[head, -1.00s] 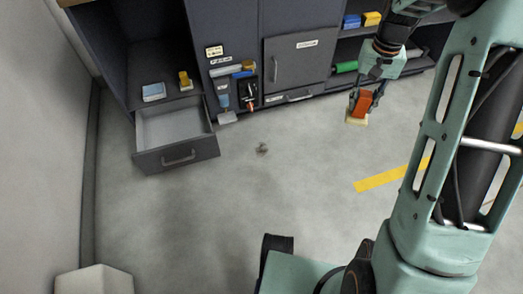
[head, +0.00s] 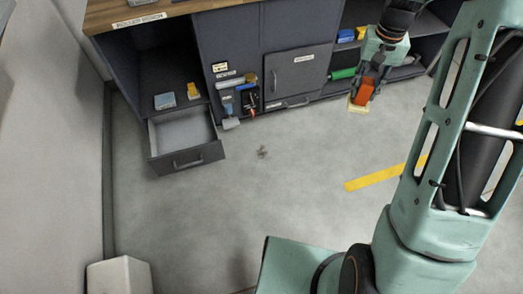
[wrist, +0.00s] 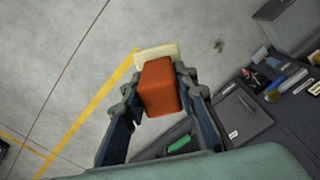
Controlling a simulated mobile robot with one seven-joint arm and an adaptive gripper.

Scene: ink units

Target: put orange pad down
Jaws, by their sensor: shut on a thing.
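The orange pad (wrist: 159,87) is a block with a pale cream layer (wrist: 158,53) at its far end. It sits between the two fingers of my gripper (wrist: 153,92) in the wrist view, and the gripper is shut on it. In the head view the orange pad (head: 363,92) hangs from my gripper (head: 368,78) with the pale layer downward. It is held in the air over the floor, in front of the right-hand shelves, touching nothing else that I can see.
An open, empty-looking drawer (head: 185,133) juts out at left. Above it sit a blue-white box (head: 165,101) and a yellow item (head: 193,91). A closed cabinet door (head: 297,72) is in the middle. A dark spot (head: 262,152) marks otherwise clear floor, with a yellow line (head: 385,175).

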